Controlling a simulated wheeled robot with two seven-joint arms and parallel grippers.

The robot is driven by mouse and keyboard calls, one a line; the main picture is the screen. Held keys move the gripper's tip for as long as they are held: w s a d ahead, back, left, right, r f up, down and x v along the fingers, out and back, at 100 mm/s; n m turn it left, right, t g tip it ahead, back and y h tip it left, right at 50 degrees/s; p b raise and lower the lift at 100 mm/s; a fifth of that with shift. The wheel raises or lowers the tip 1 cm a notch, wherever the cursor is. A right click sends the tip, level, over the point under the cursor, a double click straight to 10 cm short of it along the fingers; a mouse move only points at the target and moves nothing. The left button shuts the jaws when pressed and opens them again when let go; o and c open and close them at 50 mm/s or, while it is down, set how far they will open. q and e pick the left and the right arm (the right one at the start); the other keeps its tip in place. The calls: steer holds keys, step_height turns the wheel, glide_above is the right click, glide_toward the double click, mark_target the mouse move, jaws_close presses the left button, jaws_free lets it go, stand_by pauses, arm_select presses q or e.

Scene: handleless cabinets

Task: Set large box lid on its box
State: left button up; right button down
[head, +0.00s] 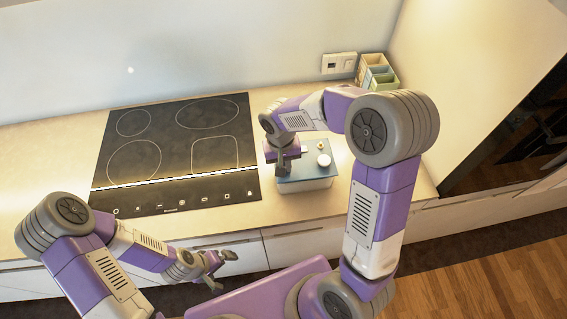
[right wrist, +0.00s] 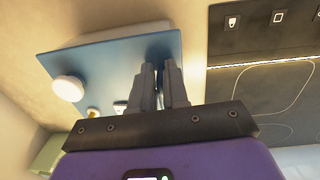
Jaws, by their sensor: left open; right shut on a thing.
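The large box lid (head: 298,174) is a flat blue panel with a round white knob (head: 324,160); it also shows in the right wrist view (right wrist: 105,70). It lies over the pale box (head: 306,186) on the counter right of the hob. A strip of the box shows past the lid's edge in the right wrist view (right wrist: 118,34). I cannot tell whether lid and box touch all round. My right gripper (head: 282,166) is shut on the lid near its left edge, fingers (right wrist: 162,85) close together. My left gripper (head: 222,261) is open and empty in front of the counter.
A black hob (head: 180,155) fills the counter to the left. A small organizer with compartments (head: 376,73) stands at the back right by a wall socket (head: 339,62). Small items show near the knob, partly hidden. A tall cabinet with a dark oven (head: 515,130) bounds the right.

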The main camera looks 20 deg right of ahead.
steer(key=shift+f+b, duration=0.45)
steer(key=shift+f, duration=0.1)
steer(key=c, duration=1.1)
jaws_free()
steer(key=shift+o, duration=0.2)
steer(key=r, duration=0.4)
steer(key=r+p, duration=0.1)
steer(key=r, duration=0.2)
steer(key=shift+a+r, duration=0.2)
steer(key=shift+r, duration=0.15)
steer(key=shift+f, duration=0.1)
